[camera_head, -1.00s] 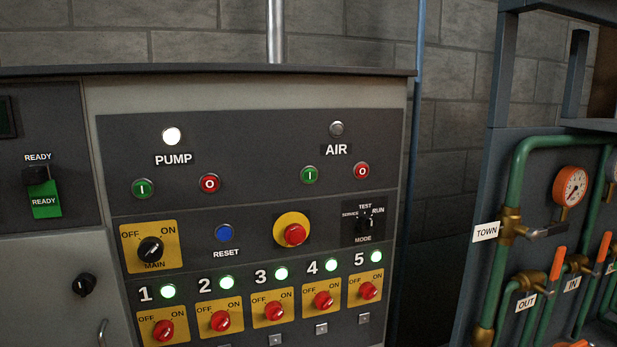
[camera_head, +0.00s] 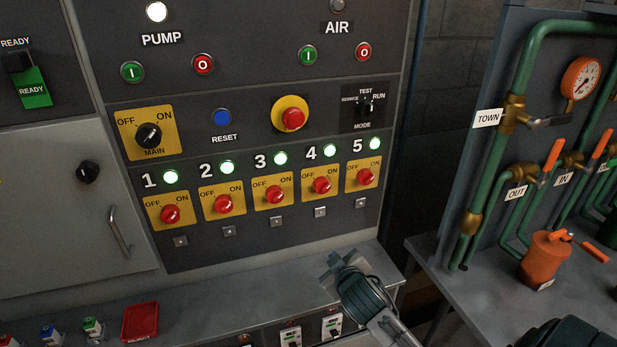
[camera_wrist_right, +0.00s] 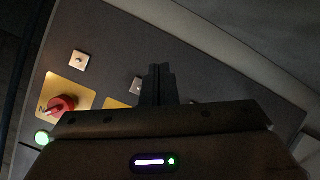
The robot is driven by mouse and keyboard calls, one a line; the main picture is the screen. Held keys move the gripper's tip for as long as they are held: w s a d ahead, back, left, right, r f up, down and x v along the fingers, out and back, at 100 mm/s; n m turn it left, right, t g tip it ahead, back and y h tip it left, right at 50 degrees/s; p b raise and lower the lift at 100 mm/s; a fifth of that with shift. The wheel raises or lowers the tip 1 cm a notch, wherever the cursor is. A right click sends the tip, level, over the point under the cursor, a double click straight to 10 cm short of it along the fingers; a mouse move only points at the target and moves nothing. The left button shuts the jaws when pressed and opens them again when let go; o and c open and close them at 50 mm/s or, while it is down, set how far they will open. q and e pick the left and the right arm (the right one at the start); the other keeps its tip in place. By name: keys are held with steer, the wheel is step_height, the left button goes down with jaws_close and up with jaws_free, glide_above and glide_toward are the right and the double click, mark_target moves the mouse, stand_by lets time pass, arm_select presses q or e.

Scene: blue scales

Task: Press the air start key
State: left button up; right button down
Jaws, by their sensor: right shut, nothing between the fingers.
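The air start key is the green button marked I (camera_head: 308,55) under the AIR label, at the upper right of the dark panel in the head view. The red O button (camera_head: 364,51) is to its right. The grey AIR lamp (camera_head: 338,5) above is unlit. My right gripper (camera_head: 334,262) is low in front of the panel's bottom edge, well below the green button and apart from it. In the right wrist view its fingers (camera_wrist_right: 158,72) are together and empty. My left gripper is in neither view.
The PUMP lamp (camera_head: 156,12) is lit white. Red switches with lit green lamps form a row, including switch 5 (camera_head: 365,177). A grey ledge (camera_head: 230,290) runs below the panel. Green pipes (camera_head: 505,150) and an orange can (camera_head: 546,258) stand at the right.

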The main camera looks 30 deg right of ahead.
steer(key=w+d+r+n+t, duration=0.1)
steer(key=w+r+t, duration=0.35)
steer(key=r, duration=0.75)
steer(key=n+t+y, duration=0.4)
steer(key=n+t, duration=0.4)
steer(key=t, duration=0.2)
glide_toward(308, 56)
steer(key=s+a+r, duration=0.3)
steer(key=s+r, duration=0.3)
steer(key=shift+w+d, duration=0.1)
steer(key=shift+d, duration=0.2)
steer(key=shift+w, duration=0.1)
steer(key=shift+w+d+f+p, duration=0.1)
steer(key=shift+w+d, duration=0.25)
steer(key=shift+w, duration=1.05)
steer(key=shift+w+d+r+p, duration=0.15)
steer(key=shift+w+d, duration=0.15)
steer(key=shift+w, duration=1.15)
steer(key=shift+w+d+f+p, duration=0.15)
steer(key=shift+w+d, duration=0.2)
steer(key=shift+w, duration=1.05)
